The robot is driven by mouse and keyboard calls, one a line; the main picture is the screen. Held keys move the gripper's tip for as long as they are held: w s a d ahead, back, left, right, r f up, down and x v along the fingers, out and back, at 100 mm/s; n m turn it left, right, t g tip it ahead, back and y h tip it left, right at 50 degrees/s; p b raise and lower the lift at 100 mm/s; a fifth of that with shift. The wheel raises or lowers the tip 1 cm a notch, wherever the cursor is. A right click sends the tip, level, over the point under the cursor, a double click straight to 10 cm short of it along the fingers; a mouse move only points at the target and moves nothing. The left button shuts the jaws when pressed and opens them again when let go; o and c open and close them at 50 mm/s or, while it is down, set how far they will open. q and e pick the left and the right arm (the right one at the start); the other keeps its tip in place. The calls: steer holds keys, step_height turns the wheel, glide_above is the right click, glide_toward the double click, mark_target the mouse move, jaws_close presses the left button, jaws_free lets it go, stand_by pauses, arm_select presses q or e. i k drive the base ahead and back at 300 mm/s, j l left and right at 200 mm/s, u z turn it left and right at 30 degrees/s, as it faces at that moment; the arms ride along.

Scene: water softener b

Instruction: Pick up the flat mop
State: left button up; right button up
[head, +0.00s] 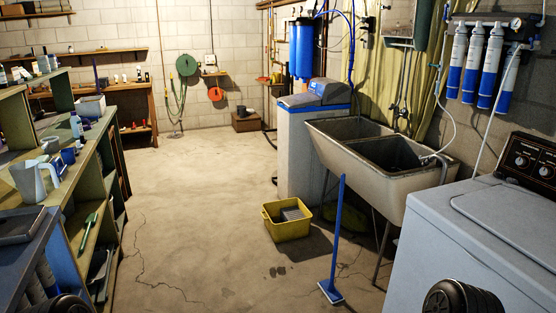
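A blue flat mop (337,235) stands on the concrete floor in front of the double utility sink. Its blue handle is nearly upright, with the top leaning slightly right and overlapping the sink's front in the picture. Its flat head (330,292) rests on the floor, with a pale edge along its underside. Neither gripper shows in the head view. Black ribbed parts of my own body show at the bottom left and bottom right edges. Nothing is seen touching the mop.
A yellow bucket (287,226) stands left of the mop. The double sink (372,180) is behind it. A white washer (450,235) fills the right front. A green shelf unit (88,175) with several items lines the left. The middle floor (190,200) is open.

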mark_target(328, 286)
steer(key=i, duration=1.45)
steer(key=i+j, duration=0.1)
steer(key=i, duration=1.35)
